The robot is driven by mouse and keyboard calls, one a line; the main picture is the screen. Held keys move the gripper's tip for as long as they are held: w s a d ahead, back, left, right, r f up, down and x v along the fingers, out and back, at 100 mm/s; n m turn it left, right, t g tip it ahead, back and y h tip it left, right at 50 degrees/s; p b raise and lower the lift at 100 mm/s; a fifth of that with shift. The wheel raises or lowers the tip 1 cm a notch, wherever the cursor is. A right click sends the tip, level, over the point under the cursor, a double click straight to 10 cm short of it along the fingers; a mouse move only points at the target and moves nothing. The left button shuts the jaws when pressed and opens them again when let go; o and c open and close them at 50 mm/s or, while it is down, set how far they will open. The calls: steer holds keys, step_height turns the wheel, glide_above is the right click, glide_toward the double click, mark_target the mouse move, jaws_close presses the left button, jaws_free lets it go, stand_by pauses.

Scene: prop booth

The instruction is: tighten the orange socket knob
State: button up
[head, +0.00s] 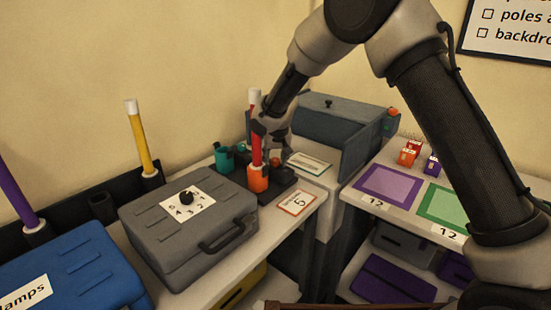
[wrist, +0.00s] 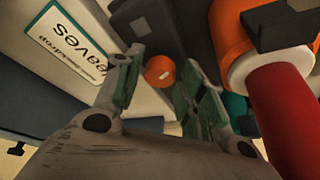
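The orange socket (head: 258,180) stands on a dark base on the table and holds an upright red pole (head: 256,145). In the wrist view, the socket (wrist: 232,30) and red pole (wrist: 285,110) fill the right side. A round orange knob (wrist: 158,70) with a white mark sits on the dark base; it is small in the head view (head: 274,162). My gripper (head: 278,148) is above the base, just behind the red pole. Its fingers (wrist: 157,62) are open, one on each side of the knob in the wrist view. I cannot tell whether they touch it.
A teal socket (head: 224,160) stands left of the orange one. A grey case (head: 165,240) with a dial lies at front left. A "Leaves" card (wrist: 78,45) lies beside the base. A blue-grey box (head: 345,125) stands behind. The red pole is close to my gripper.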

steer(key=shift+r, duration=0.1)
steer(key=v, duration=1.1)
steer(key=shift+s+r, duration=0.2)
steer(key=shift+r, duration=0.15)
steer(key=shift+d, duration=0.1)
